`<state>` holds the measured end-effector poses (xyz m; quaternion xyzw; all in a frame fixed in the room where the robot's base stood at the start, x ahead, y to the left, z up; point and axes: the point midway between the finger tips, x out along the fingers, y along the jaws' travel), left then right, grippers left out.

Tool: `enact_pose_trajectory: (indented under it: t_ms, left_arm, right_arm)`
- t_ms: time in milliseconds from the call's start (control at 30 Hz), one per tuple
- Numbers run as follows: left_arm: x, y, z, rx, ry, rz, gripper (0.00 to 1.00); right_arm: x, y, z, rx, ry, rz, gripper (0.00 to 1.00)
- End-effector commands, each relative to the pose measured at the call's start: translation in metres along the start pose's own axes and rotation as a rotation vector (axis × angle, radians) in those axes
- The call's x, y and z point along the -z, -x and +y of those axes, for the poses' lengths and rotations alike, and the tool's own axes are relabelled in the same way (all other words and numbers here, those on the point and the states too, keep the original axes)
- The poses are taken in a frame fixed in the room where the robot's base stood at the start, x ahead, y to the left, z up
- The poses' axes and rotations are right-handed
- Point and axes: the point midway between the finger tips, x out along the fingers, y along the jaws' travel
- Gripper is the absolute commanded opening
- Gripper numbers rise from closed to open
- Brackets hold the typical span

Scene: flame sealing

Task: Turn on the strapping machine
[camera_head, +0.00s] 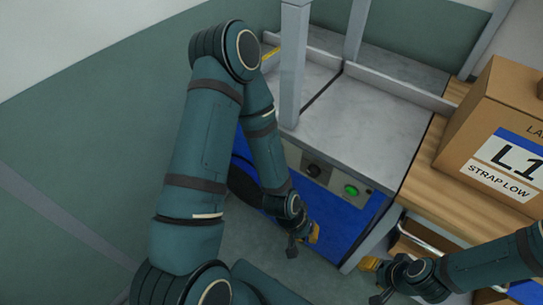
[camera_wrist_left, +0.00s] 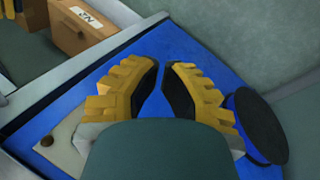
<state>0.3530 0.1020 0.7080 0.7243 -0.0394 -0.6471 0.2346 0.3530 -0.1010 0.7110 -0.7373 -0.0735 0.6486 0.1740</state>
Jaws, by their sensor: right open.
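The strapping machine has a grey metal top (camera_head: 365,125) and a blue front (camera_head: 325,208), with an upright metal post. Its control panel holds a dark round knob (camera_head: 313,170) and a green button (camera_head: 351,190). My left gripper (camera_head: 305,240) hangs low before the blue front, below the panel and apart from both controls. In the left wrist view its yellow fingers (camera_wrist_left: 161,75) point along the blue front, with a narrow gap and nothing between them. A small dark round part (camera_wrist_left: 46,141) shows on a pale plate there. My right gripper (camera_head: 372,279) is open and empty, low beside the machine's right corner.
A cardboard box (camera_head: 490,120) labelled L1 STRAP LOW stands on a wooden surface (camera_head: 428,168) right of the machine. A black disc (camera_wrist_left: 258,125) projects from the blue front. Another box (camera_wrist_left: 82,28) stands beyond. A green wall (camera_head: 90,130) bounds the left side.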

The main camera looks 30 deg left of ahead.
Motion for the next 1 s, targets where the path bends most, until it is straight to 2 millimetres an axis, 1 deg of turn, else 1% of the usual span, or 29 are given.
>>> enact_pose_trajectory:
  t_ms: [133,267,433,567,667,800,900,1000]
  left_arm:
    - [0.003,0.003,-0.007,-0.072,0.303,0.012,0.0]
    - [0.012,0.008,-0.012,-0.156,0.618,0.03,0.0]
    - [0.032,0.022,-0.023,-0.283,1.028,0.06,0.0]
    - [0.052,0.038,-0.038,-0.397,1.342,0.09,0.0]
    - [0.068,0.055,-0.054,-0.499,1.579,0.116,0.0]
    - [0.091,0.084,-0.085,-0.663,1.895,0.158,0.0]
    - [0.104,0.105,-0.109,-0.788,2.088,0.186,0.0]
    - [0.113,0.125,-0.132,-0.901,2.237,0.213,0.0]
  right_arm:
    - [-0.001,0.007,-0.003,0.0,0.0,-0.003,0.47]
    - [-0.001,0.012,-0.005,0.001,0.0,-0.006,0.47]
    - [-0.002,0.019,-0.007,0.001,-0.001,-0.009,0.47]
    - [-0.002,0.024,-0.009,0.001,-0.001,-0.012,0.47]
    - [-0.003,0.028,-0.011,0.001,-0.002,-0.014,0.47]
    - [-0.003,0.034,-0.013,0.001,-0.002,-0.016,0.47]
    - [-0.004,0.037,-0.014,0.001,-0.002,-0.018,0.47]
    - [-0.004,0.039,-0.015,0.001,-0.002,-0.02,0.47]
